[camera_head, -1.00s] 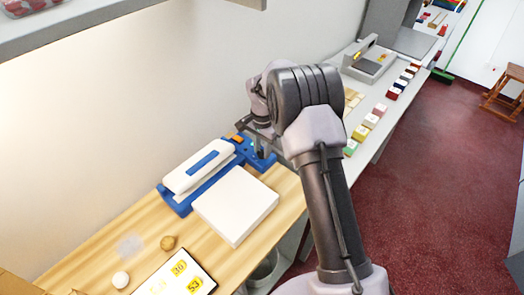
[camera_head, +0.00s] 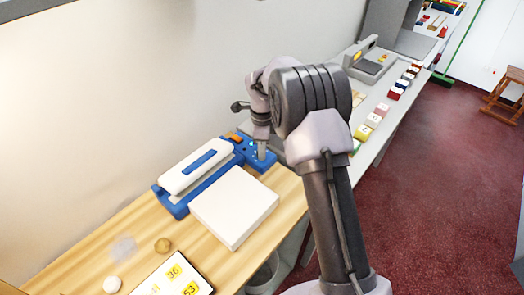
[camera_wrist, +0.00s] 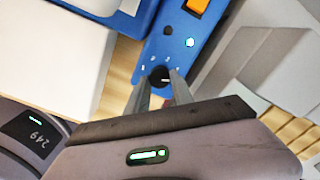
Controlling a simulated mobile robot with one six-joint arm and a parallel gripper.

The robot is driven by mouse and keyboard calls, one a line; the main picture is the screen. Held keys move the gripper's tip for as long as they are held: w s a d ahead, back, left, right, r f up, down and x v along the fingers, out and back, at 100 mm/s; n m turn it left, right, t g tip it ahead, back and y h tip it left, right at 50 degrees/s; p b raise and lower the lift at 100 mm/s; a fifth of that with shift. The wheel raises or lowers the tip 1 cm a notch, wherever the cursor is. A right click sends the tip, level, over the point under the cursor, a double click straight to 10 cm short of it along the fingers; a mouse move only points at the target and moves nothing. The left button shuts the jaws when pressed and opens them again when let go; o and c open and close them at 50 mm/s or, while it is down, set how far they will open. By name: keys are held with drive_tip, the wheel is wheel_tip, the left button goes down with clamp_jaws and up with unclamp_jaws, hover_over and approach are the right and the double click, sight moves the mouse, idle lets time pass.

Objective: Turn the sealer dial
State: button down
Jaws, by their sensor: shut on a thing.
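The sealer (camera_head: 178,204) is a blue machine with a long white arm, standing on the wooden counter against the wall. In the head view my gripper (camera_head: 262,154) stands over the sealer's control end and hides the dial.
A white slab (camera_head: 234,206) lies in front of the sealer. Colored blocks (camera_head: 373,120) line the counter beyond my arm.

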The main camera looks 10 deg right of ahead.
drive_tip(key=shift+m+b, duration=0.75)
drive_tip(key=shift+m, duration=1.45)
drive_tip(key=c, duration=1.1)
unclamp_jaws()
wheel_tip(320, 180, up, 12)
drive_tip(key=p, duration=0.4)
